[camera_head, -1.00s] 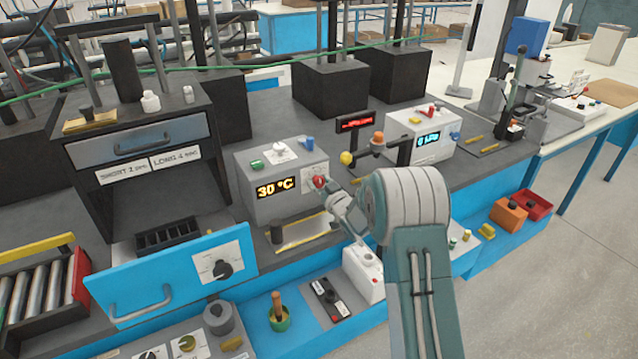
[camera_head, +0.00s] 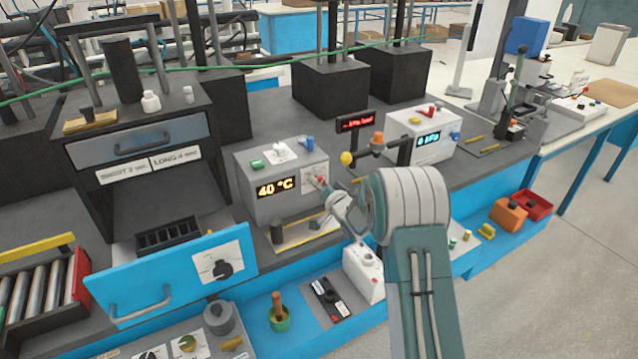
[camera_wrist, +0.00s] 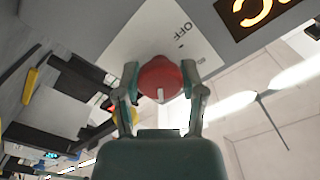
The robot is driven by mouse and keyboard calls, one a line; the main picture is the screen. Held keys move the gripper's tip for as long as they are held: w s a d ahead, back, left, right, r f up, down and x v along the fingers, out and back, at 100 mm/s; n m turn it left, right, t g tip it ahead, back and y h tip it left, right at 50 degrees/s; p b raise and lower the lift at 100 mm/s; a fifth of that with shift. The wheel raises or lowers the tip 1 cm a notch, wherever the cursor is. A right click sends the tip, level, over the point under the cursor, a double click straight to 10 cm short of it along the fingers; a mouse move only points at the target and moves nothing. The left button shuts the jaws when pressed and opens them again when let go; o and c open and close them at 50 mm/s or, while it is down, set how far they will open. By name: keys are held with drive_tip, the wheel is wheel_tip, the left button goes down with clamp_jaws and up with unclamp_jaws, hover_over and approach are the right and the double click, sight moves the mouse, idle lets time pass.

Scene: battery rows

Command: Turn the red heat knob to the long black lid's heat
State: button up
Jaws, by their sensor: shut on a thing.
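The red heat knob (camera_wrist: 160,78) sits on the white dial plate of a grey box (camera_head: 262,208). In the wrist view my gripper (camera_wrist: 160,85) has one finger on each side of the knob and is shut on it. The word OFF shows on the plate beside it. In the head view my gripper (camera_head: 328,190) reaches the box's right front, partly hiding the knob. The box's display (camera_head: 276,187) reads 40 °C. A long black lid is not clearly identifiable; labels (camera_head: 148,167) at left read SHORT and LONG, their smaller text unclear.
A blue drawer front (camera_head: 172,275) with a black knob stands at the left. A white box (camera_head: 425,140) reading 0 kPa and a yellow ball (camera_head: 346,158) are behind my arm.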

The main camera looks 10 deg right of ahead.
drive_tip(key=shift+s+f+m, duration=0.1)
drive_tip(key=shift+f+m, duration=0.2)
drive_tip(key=shift+f, duration=0.1)
drive_tip(key=o, duration=1.2)
drive_tip(key=shift+c, duration=0.2)
drive_tip(key=shift+r, duration=0.2)
drive_tip(key=v, duration=1.1)
drive_tip(key=shift+s, duration=0.35)
drive_tip(key=shift+d, duration=0.15)
